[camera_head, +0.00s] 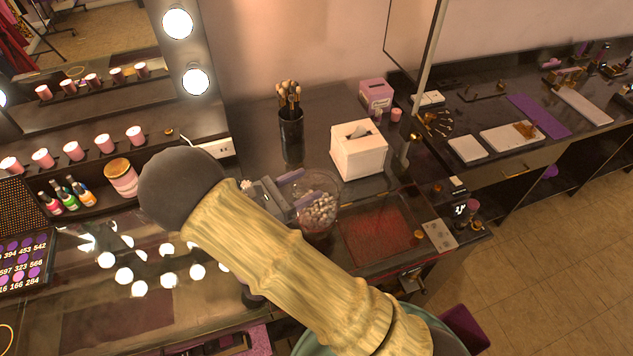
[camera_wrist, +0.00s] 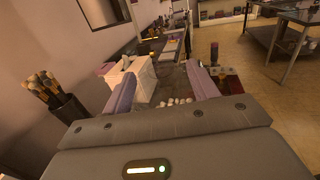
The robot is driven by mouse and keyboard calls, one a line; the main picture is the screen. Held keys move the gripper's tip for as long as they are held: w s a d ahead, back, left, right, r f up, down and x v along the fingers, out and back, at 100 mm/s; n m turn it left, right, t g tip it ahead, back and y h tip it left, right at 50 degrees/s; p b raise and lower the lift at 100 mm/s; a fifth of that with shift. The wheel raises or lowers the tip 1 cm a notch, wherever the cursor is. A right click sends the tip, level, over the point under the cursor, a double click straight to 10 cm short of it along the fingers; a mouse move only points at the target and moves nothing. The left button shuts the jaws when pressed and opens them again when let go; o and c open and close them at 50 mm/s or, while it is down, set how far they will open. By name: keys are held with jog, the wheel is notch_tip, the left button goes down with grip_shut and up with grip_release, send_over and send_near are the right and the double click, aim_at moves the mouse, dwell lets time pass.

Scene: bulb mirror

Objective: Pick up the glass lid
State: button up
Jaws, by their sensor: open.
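A clear glass jar (camera_head: 318,212) holding several white cotton balls stands on the dark counter in the head view. Its cotton balls also show low between my fingers in the wrist view (camera_wrist: 180,101). I cannot make out a separate glass lid; clear glass around the jar's top is too faint to tell. My gripper (camera_head: 298,186) is at the jar's upper left side, its purple fingers apart. In the wrist view my gripper (camera_wrist: 160,84) is open, with nothing held between the fingers. My forearm hides part of the counter in the head view.
A white tissue box (camera_head: 359,149) stands just behind the jar, and a black brush cup (camera_head: 291,136) is behind left. A reddish glass-topped section (camera_head: 379,235) lies right of the jar. Several pink candles (camera_head: 73,150) and the lit mirror are at left.

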jog(key=shift+x, duration=1.15)
jog(key=shift+w, duration=0.1)
jog(key=shift+c, duration=0.5)
jog(key=c, duration=1.1)
